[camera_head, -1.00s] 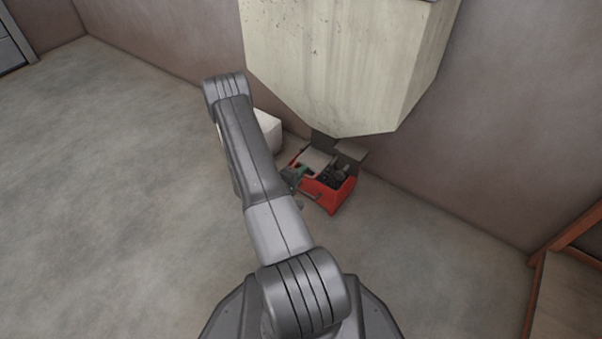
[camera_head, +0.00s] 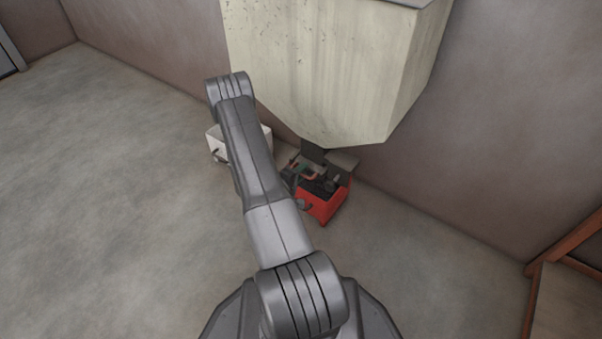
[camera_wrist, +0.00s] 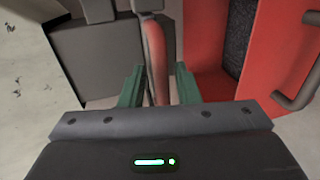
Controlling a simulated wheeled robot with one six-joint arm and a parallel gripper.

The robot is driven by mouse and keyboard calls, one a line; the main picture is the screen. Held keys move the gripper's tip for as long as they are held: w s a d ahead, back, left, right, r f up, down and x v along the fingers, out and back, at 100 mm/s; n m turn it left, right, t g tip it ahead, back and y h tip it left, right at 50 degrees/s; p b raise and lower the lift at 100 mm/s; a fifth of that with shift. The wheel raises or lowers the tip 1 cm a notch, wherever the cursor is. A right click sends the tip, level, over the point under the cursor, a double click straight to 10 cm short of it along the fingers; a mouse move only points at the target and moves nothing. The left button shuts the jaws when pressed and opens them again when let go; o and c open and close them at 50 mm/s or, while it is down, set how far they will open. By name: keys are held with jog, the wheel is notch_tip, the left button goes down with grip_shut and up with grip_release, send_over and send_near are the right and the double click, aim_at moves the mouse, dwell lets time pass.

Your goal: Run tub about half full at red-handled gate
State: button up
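The red tub (camera_head: 323,207) stands on the floor under the hopper's outlet, and dark contents show inside it. In the wrist view the tub (camera_wrist: 275,50) is at the right, with a grey bar handle and dark grain at its inner wall. The fill level cannot be told. The red handle (camera_wrist: 156,50) of the gate stands between the green fingers of my gripper (camera_wrist: 160,90). The fingers are apart, with a visible gap beside the handle; I see no clear grip. In the head view the gate handle (camera_head: 309,174) is small and partly hidden by my wrist.
The big cream hopper (camera_head: 330,70) hangs over the tub, close to the wall. A white tub (camera_head: 262,138) stands left of it, partly behind my arm. A brown frame (camera_head: 565,243) is at the far right. The floor at left is clear.

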jog(key=shift+s, duration=0.1)
jog(key=p+v, duration=0.4)
jog(key=v, duration=0.9)
jog(key=shift+s+a, duration=0.2)
jog(key=shift+s, duration=0.05)
jog(key=shift+o, duration=0.5)
jog(key=shift+a+r, duration=0.1)
